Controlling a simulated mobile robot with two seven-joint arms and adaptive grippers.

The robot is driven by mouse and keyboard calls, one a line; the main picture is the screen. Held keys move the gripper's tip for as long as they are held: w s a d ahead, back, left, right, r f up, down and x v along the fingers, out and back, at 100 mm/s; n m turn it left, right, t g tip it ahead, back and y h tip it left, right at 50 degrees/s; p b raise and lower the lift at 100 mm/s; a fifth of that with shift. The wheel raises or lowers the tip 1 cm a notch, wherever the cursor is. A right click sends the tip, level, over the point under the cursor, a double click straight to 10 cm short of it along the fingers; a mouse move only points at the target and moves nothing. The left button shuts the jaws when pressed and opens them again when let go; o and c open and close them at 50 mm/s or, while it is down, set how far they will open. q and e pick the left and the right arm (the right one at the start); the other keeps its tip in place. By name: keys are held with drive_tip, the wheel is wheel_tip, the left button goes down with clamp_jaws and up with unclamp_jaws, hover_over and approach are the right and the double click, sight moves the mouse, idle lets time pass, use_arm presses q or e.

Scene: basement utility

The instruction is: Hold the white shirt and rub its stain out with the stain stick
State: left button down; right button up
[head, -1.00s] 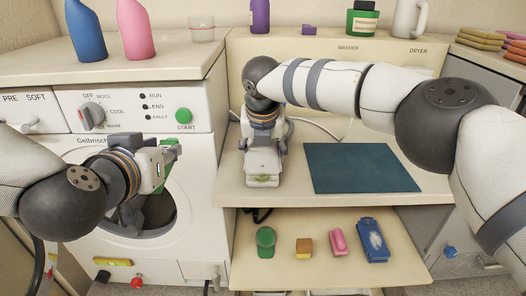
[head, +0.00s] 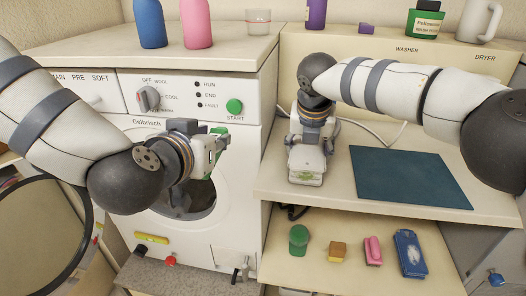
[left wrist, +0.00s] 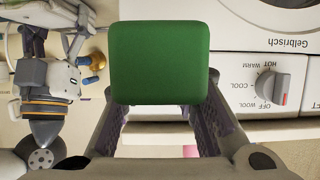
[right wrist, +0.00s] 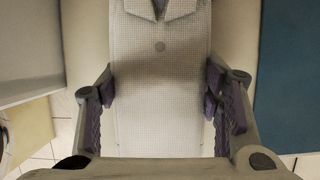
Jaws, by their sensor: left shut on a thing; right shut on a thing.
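My left gripper (head: 214,146) is shut on a green block-shaped thing (left wrist: 160,62), apparently the stain stick, in front of the washing machine; in the head view it shows only in part. My right gripper (head: 308,148) is shut on the white shirt (right wrist: 160,100), which lies narrow and flat between its fingers with the collar at the top of the right wrist view. The green thing and the shirt are apart.
A dark teal mat (head: 411,178) lies right of the shirt. The lower shelf holds a green thing (head: 299,238), a yellow-brown block (head: 337,252), a pink thing (head: 373,249) and a blue brush (head: 410,254). The washing machine (head: 125,120) stands left; bottles stand on the upper surfaces.

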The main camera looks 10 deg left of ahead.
use_arm(q)
drive_tip(key=s+d+f+m+h, duration=0.1)
drive_tip(key=s+d+f+h, duration=0.1)
drive_tip(key=d, duration=0.5)
drive_tip(key=s+d+f+m+t+h, duration=0.1)
drive_tip(key=s+d+f+m+h, duration=0.1)
drive_tip(key=s+d+f, duration=0.3)
wheel_tip(320, 180, down, 2)
drive_tip(key=shift+d+f, duration=0.1)
drive_tip(key=shift+d, duration=1.15)
drive_tip(key=shift+s, duration=0.1)
drive_tip(key=shift+w, duration=2.3)
drive_tip(key=shift+w, duration=0.55)
